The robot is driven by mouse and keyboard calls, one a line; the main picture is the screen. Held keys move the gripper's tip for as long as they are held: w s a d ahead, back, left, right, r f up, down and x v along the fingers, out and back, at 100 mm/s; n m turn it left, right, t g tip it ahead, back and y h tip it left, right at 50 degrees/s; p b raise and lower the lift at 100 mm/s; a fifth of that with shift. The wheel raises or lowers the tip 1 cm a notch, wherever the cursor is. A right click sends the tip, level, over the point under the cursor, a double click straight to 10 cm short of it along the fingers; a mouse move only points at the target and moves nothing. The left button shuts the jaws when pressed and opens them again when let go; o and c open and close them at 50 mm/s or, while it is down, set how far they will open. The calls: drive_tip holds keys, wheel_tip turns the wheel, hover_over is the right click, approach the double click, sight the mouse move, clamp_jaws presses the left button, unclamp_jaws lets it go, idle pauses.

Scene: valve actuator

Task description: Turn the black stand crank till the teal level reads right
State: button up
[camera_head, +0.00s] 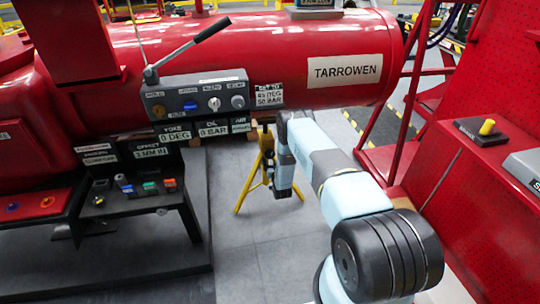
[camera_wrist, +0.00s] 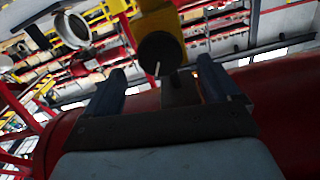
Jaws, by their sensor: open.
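A yellow tripod stand (camera_head: 243,190) stands on the floor beyond my gripper (camera_head: 283,190), which hides part of it in the head view. In the wrist view, a yellow body (camera_wrist: 160,20) carries a round black part (camera_wrist: 162,54) with a thin pale line. This black part lies ahead of and between the spread fingers of my gripper (camera_wrist: 163,78); I cannot tell if it is the crank. My gripper is open, and nothing is seen held in it. A teal-edged box with a cut-off label (camera_head: 316,4) sits atop the red cylinder; I cannot tell if it is the level.
The red cylinder (camera_head: 290,50) marked TARROWEN fills the back. A grey control box (camera_head: 200,95) with a long lever (camera_head: 187,48) is mounted on its front. A dark bench (camera_head: 130,203) stands left, and a red panel (camera_head: 480,210) right.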

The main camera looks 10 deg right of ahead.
sight(270, 155)
drive_tip(key=shift+w, duration=2.95)
drive_tip(key=shift+c, duration=0.3)
drive_tip(key=shift+a, duration=0.1)
drive_tip(key=c, duration=0.9)
drive_tip(key=shift+c, duration=0.2)
drive_tip(key=shift+m, duration=0.3)
